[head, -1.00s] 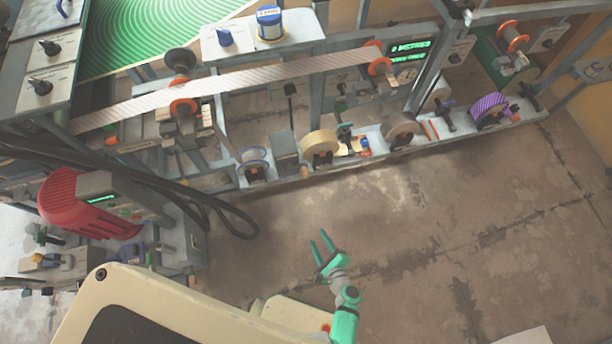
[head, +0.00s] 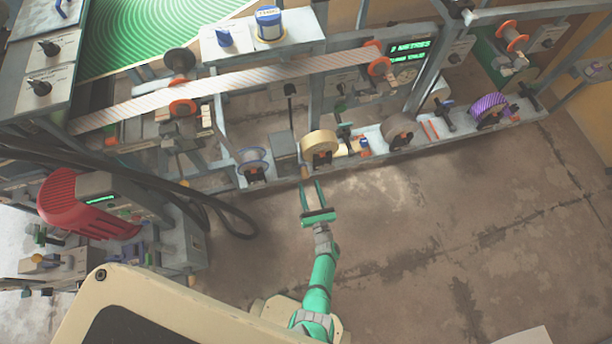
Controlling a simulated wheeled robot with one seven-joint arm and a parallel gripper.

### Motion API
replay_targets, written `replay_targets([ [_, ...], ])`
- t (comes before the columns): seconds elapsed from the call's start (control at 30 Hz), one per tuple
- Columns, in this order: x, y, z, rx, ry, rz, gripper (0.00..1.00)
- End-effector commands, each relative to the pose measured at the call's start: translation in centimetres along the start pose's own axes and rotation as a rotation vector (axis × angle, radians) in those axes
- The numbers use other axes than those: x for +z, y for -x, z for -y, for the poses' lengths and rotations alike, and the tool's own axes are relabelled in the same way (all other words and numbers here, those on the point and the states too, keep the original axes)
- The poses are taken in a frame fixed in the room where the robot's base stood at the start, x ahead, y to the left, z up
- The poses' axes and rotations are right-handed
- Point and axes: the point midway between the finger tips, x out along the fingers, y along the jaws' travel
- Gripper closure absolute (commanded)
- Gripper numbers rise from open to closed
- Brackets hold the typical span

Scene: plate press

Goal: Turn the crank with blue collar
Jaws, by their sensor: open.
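My gripper (head: 312,192) is open, its two green fingers pointing toward the lower rail of the machine. A small tan crank grip (head: 304,172) sticks out from the rail between the fingertips or just beyond them; I cannot tell whether they touch it. Its collar is too small and partly hidden to make out a colour. A blue part (head: 364,143) shows on the rail right of the cream roll, but I cannot tell whether it is a collar. No blue-collared crank can be made out for sure.
On the rail (head: 400,147) sit a blue-rimmed spool (head: 253,164), a cream roll (head: 319,145) and a purple striped roll (head: 489,109). A red-covered motor (head: 75,203) and black cables (head: 190,190) are at left.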

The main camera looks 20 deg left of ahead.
Motion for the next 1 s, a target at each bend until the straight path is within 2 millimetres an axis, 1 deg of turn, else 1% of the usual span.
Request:
replay_targets([
  [0.03, 0.1, -0.9, -0.1, -0.001, -0.002, 0.003, 0.57],
  [0.2, 0.1, -3.0, 0.0, -0.002, -0.001, 0.001, 0.57],
  [0.4, 0.0, -4.7, 0.1, -0.003, 0.0, 0.0, 0.57],
  [0.57, 0.0, -5.4, 0.0, -0.001, 0.001, -0.001, 0.57],
  [0.9, 0.0, -5.5, 0.0, 0.0, 0.002, -0.001, 0.57],
  [0.97, 0.0, -5.5, 0.0, 0.0, 0.002, -0.001, 0.72],
  [1.0, 0.0, -5.5, 0.0, 0.0, 0.002, -0.001, 0.81],
])
